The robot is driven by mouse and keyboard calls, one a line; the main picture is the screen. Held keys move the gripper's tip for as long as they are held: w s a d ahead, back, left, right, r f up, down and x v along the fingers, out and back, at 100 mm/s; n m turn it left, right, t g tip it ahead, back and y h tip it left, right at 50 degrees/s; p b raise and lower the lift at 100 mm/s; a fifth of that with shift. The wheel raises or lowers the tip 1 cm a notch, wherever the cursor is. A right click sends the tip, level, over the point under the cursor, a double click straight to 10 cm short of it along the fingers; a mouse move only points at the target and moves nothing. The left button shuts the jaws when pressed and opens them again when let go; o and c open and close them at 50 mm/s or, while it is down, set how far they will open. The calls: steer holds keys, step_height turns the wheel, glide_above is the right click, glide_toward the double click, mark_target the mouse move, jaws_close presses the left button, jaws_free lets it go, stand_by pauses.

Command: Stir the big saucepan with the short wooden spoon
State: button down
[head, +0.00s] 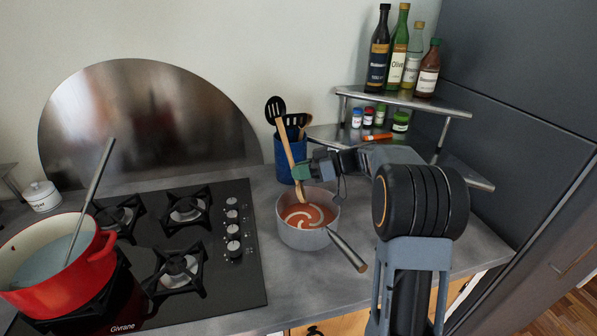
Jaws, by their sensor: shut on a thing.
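A grey saucepan (308,238) stands on the counter right of the hob, its handle (347,251) pointing to the lower right. It holds an orange-red sauce with a pale swirl (309,213). My gripper (301,171) is shut on a wooden spoon (285,139), above the pan's back rim. The spoon leans with its upper end up and left, and its lower end reaches down to the pan by the back left of the sauce. Whether its tip is in the sauce I cannot tell. A larger red pot (95,261) with a grey-blue liquid and a metal utensil (91,197) stands on the hob at left.
A blue utensil holder (284,160) with black utensils stands close behind my gripper. A metal corner shelf (405,102) with bottles (398,50) and small jars is at the back right. The black hob (247,258) lies left of the saucepan.

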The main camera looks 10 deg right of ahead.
step_height(320, 180, down, 7)
steer(key=s+d+b, duration=0.1)
steer(key=s+b, duration=0.1)
steer(key=b, duration=0.6)
steer(key=shift+s+d+b, duration=0.25)
steer(key=shift+s+b, duration=0.05)
steer(key=shift+b, duration=0.1)
